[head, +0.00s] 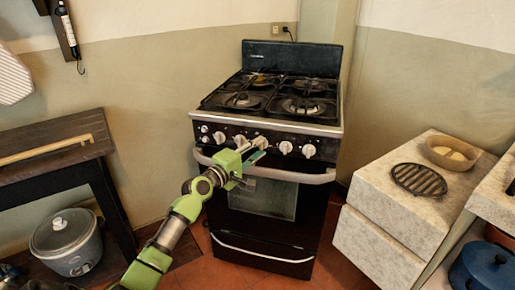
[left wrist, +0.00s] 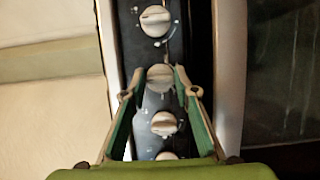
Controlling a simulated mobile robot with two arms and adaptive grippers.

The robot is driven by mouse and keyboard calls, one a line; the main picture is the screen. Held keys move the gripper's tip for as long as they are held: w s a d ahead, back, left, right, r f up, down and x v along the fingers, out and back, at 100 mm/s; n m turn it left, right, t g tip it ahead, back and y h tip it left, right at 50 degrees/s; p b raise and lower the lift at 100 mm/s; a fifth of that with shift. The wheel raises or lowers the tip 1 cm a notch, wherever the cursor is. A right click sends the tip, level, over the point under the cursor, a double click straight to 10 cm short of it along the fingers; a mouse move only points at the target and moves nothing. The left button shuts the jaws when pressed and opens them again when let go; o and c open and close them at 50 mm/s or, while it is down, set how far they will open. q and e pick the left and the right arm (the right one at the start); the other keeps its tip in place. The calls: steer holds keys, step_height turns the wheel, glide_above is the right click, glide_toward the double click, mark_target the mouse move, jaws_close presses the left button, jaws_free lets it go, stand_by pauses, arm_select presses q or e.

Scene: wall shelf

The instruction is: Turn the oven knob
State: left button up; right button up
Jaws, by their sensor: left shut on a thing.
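The black oven (head: 315,190) stands against the wall, with a row of white knobs along its front panel. My left gripper (head: 257,152) is at the middle of this row, above the oven door handle. In the left wrist view, my left gripper's (left wrist: 160,92) two green fingers stand on either side of a white oven knob (left wrist: 160,74) and are shut on it. Another knob (left wrist: 155,20) shows beyond the fingertips, and a further knob (left wrist: 163,123) lies between the fingers nearer the palm. In the head view the gripper partly covers the held knob. My right gripper is not in view.
The oven door handle (head: 308,179) runs across just below the knobs. A stone counter (head: 390,205) with a round rack (head: 418,180) and a bowl (head: 453,152) is at right. A dark table (head: 50,179) and a rice cooker (head: 66,240) are at left.

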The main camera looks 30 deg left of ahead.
arm_select(q)
steer(key=shift+f, duration=0.1)
steer(key=o, duration=1.1)
steer(key=s, duration=1.2)
steer(key=shift+a, duration=0.4)
